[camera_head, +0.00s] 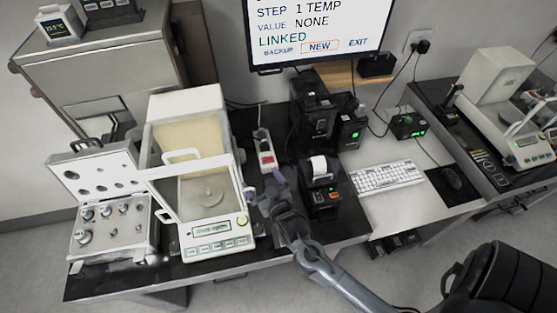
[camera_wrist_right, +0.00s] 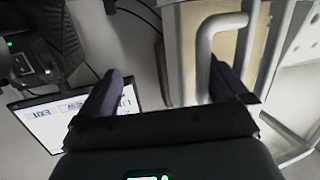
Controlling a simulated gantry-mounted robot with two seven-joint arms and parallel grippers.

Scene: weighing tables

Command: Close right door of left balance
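The left balance (camera_head: 185,165) stands on the black-topped table, a pale box with glass walls, a front handle and a round pan inside. My right gripper (camera_head: 264,187) is just right of its right side, with the two dark purple fingers spread apart. In the right wrist view, the gripper (camera_wrist_right: 165,72) is open and empty between its fingers. A grey U-shaped door handle (camera_wrist_right: 204,45) on the balance's side is close to the right-hand finger; I cannot tell whether they touch. How far the right door stands open is not clear. My left gripper is out of view.
An open weight case (camera_head: 105,215) lies left of the balance. A small printer (camera_head: 322,185) and black boxes stand to the right, near my right arm. A monitor (camera_head: 318,30) is behind. A second balance (camera_head: 510,110) is at far right.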

